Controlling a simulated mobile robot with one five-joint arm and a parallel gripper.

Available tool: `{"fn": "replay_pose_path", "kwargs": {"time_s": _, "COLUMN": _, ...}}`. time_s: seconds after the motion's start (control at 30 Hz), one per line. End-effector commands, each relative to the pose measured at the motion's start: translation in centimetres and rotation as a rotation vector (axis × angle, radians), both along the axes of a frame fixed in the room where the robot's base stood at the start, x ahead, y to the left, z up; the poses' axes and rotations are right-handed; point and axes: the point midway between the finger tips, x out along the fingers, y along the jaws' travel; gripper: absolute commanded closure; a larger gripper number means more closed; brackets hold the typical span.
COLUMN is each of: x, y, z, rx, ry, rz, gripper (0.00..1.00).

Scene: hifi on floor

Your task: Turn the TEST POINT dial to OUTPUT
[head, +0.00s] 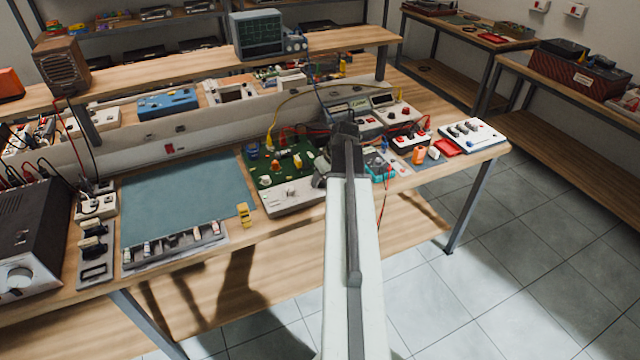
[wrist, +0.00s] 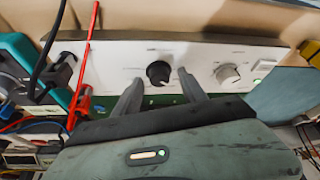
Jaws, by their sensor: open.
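In the wrist view a pale panel (wrist: 115,62) carries a black dial (wrist: 158,73) and, to its right, a white dial (wrist: 227,74). The small print around them is too blurred to read, so I cannot tell which label or setting belongs to the black dial. My gripper (wrist: 159,79) is open, with one finger on each side of the black dial. I cannot tell whether the fingers touch it. In the head view the white panel (head: 291,196) lies at the bench's front edge, below a green circuit board (head: 285,165). My arm partly hides that area.
A red probe (wrist: 84,85) and a black cable stand left of the dials in the wrist view. In the head view a blue-green mat (head: 185,195) lies left of the panel. A small yellow object (head: 243,213) stands between them. Instruments and cables crowd the right.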

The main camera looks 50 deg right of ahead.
Motion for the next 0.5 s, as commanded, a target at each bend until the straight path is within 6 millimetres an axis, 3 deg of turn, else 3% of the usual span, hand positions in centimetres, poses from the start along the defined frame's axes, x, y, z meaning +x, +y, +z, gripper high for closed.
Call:
{"fn": "replay_pose_path", "kwargs": {"time_s": 0.07, "x": 0.0, "y": 0.0, "z": 0.1, "rx": 0.000, "ry": 0.000, "rz": 0.000, "gripper": 0.56}}
{"fn": "replay_pose_path", "kwargs": {"time_s": 0.2, "x": 0.0, "y": 0.0, "z": 0.1, "rx": 0.000, "ry": 0.000, "rz": 0.000, "gripper": 0.95}}
{"fn": "replay_pose_path", "kwargs": {"time_s": 0.23, "x": 0.0, "y": 0.0, "z": 0.1, "rx": 0.000, "ry": 0.000, "rz": 0.001, "gripper": 1.00}}
{"fn": "replay_pose_path", "kwargs": {"time_s": 0.27, "x": 0.0, "y": 0.0, "z": 0.1, "rx": 0.000, "ry": 0.000, "rz": 0.001, "gripper": 1.00}}
{"fn": "replay_pose_path", "kwargs": {"time_s": 0.3, "x": -0.2, "y": 2.1, "z": 0.1, "rx": 0.000, "ry": -0.001, "rz": 0.004, "gripper": 1.00}}
{"fn": "replay_pose_path", "kwargs": {"time_s": 0.5, "x": 0.3, "y": 0.7, "z": 0.1, "rx": 0.005, "ry": 0.000, "rz": -0.012, "gripper": 1.00}}
